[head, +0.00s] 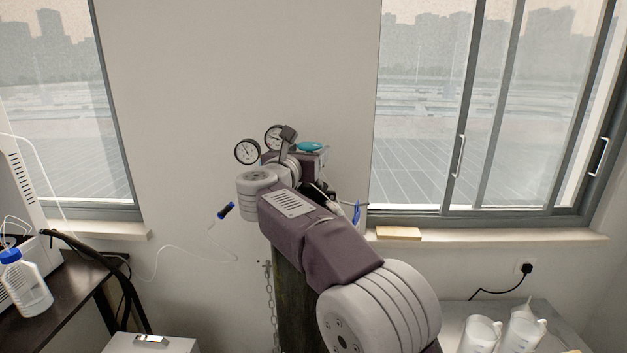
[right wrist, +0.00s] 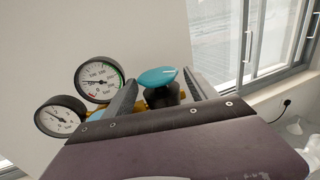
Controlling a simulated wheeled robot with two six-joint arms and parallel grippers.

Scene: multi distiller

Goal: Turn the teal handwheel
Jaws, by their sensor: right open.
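The teal handwheel (head: 309,147) is a flat oval knob on top of a gauge assembly, just beyond my right gripper in the head view. In the right wrist view the handwheel (right wrist: 157,76) shows between the two fingers, above a dark stem. My right gripper (right wrist: 163,93) is open, with one finger on each side of the handwheel's stem area. I cannot tell whether either finger touches it. In the head view the right gripper (head: 304,150) is partly hidden by my own wrist. My left gripper is not in view.
Two round pressure gauges (head: 247,151) (right wrist: 97,80) stand left of the handwheel, close to the left finger. A chain (head: 271,305) hangs below. A window (head: 480,110) and sill are at right; white jugs (head: 480,335) stand lower right. A dark table (head: 70,295) is at left.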

